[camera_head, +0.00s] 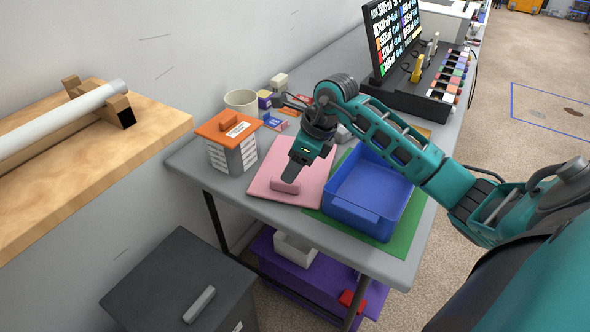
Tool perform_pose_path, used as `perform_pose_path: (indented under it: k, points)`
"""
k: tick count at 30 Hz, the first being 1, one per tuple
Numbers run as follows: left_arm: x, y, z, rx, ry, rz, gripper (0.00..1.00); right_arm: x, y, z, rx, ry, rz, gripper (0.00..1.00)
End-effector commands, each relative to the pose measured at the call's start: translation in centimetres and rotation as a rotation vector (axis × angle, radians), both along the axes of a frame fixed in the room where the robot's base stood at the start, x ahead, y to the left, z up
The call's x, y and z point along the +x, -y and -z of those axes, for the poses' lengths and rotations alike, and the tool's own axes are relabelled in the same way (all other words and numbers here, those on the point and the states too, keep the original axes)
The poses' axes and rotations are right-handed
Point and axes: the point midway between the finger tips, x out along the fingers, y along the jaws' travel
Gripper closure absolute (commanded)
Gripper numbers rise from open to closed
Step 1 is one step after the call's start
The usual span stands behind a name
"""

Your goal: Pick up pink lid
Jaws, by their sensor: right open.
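The pink lid (263,183) is a flat square plate with a raised pink handle (284,187). It lies on the grey table near its front edge, left of a blue bin. My right gripper (291,175) is open and points down over the lid, with its fingertips at or just above the handle. I cannot tell whether they touch it. The gripper and wrist hide part of the lid's right and far side. My left gripper is not in view.
A blue bin (343,213) stands on a green mat (415,225) right of the lid. A grey box with an orange lid (217,131) stands to the left, a cream pot (241,100) behind it. Small boxes and a monitor (394,35) stand farther back.

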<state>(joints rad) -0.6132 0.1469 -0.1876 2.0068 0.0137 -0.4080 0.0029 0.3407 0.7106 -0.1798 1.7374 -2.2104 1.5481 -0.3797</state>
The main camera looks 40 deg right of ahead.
Motion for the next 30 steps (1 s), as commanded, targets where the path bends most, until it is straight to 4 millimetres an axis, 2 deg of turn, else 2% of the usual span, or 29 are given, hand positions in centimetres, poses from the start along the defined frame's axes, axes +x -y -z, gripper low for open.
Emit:
perform_pose_path:
  k: [3, 7, 11, 17, 30]
  points:
    - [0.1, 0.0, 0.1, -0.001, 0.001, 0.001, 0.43, 0.0, -0.9, 2.0, 0.008, -0.004, 0.0, 0.47]
    - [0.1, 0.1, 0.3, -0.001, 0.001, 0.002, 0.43, 0.4, -1.2, 3.6, 0.006, -0.002, 0.002, 0.47]
    - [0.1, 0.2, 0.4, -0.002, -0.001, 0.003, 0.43, 0.7, -1.3, 4.3, 0.002, -0.001, 0.0, 0.47]
    - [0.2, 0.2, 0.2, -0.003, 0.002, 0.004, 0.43, 0.7, -1.3, 4.3, 0.002, 0.0, 0.001, 0.47]
    - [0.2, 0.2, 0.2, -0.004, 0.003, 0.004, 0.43, 0.7, -1.3, 4.3, 0.002, 0.0, 0.001, 0.88]
